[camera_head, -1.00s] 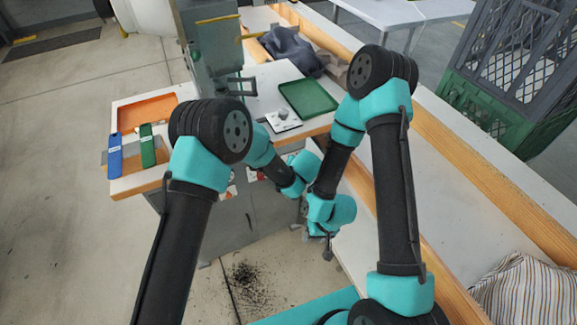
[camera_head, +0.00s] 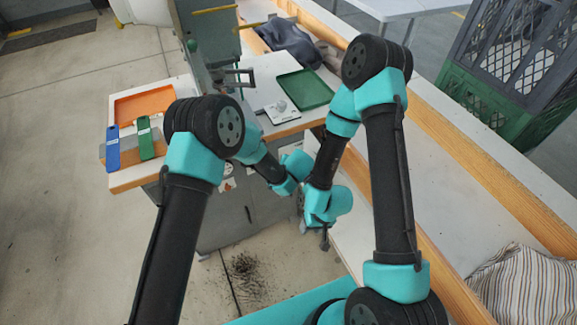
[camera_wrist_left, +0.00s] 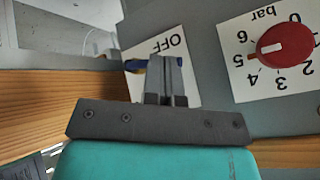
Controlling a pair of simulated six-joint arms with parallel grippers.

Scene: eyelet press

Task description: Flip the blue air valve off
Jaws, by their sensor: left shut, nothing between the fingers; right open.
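My left gripper (camera_wrist_left: 164,62) is shut and empty. Its fingers overlap the valve and plate in the picture and hide part of both. I cannot tell whether they touch the valve. In the head view the valve and my left fingers are hidden by my left arm. My right gripper (camera_head: 325,240) is open and hangs above the floor in front of the bench, away from the valve.
A red knob (camera_wrist_left: 285,45) on a numbered bar dial is right of the valve in the left wrist view. On the bench are a green tray (camera_head: 305,89), an orange tray (camera_head: 145,103), and blue (camera_head: 113,150) and green (camera_head: 146,137) items. A green crate (camera_head: 485,112) stands at right.

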